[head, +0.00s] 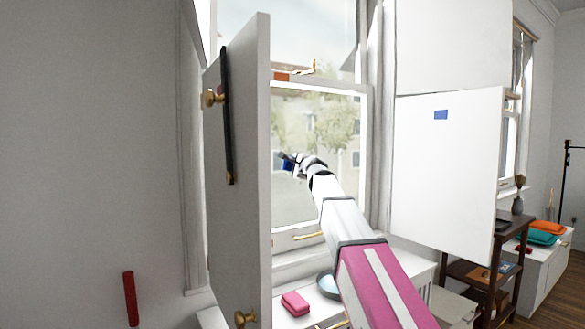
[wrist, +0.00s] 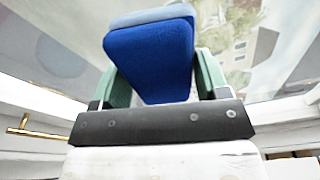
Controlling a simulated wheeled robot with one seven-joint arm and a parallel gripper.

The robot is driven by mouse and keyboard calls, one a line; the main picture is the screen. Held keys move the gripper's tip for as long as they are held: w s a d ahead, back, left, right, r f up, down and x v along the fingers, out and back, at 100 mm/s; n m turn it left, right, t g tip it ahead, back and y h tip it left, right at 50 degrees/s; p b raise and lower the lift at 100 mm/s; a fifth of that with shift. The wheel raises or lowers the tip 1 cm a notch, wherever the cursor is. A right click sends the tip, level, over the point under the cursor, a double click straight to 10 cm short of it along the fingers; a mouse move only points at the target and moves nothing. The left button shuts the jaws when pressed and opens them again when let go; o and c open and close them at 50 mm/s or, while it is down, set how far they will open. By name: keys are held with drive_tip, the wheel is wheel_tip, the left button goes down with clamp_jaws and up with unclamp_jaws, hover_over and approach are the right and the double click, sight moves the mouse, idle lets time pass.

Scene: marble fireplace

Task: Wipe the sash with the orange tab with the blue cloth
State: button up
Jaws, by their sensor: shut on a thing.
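The window sash (head: 268,184) stands behind a partly open white shutter in the head view. An orange tab (head: 281,76) shows on the rail at the top of its glass, beside a brass latch. My gripper (head: 289,163) is raised in front of the lower pane. In the wrist view its green fingers (wrist: 160,88) are shut on the blue cloth (wrist: 150,58), a thick folded pad. The cloth is close to the glass in the wrist view; I cannot tell whether it touches. In the head view only a small bit of blue shows at the gripper.
The left shutter (head: 245,170), with brass knobs, stands beside the sash. A white shutter panel (head: 447,175) with a blue tab is at the right. A pink folded cloth (head: 295,303) and a bowl (head: 327,284) lie below the window. A dark shelf (head: 497,262) stands further right.

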drive_tip(key=shift+w+d, duration=0.5)
drive_tip(key=shift+d, duration=0.25)
drive_tip(key=shift+w+d, duration=0.45)
drive_tip(key=shift+d, duration=0.25)
drive_tip(key=shift+w+d, duration=1.3)
drive_tip(key=shift+d, duration=0.6)
drive_tip(key=shift+w+d, duration=1.25)
drive_tip(key=shift+d, duration=0.65)
drive_tip(key=shift+w+d, duration=1.3)
drive_tip(key=shift+d, duration=0.6)
drive_tip(key=shift+s+a, duration=0.1)
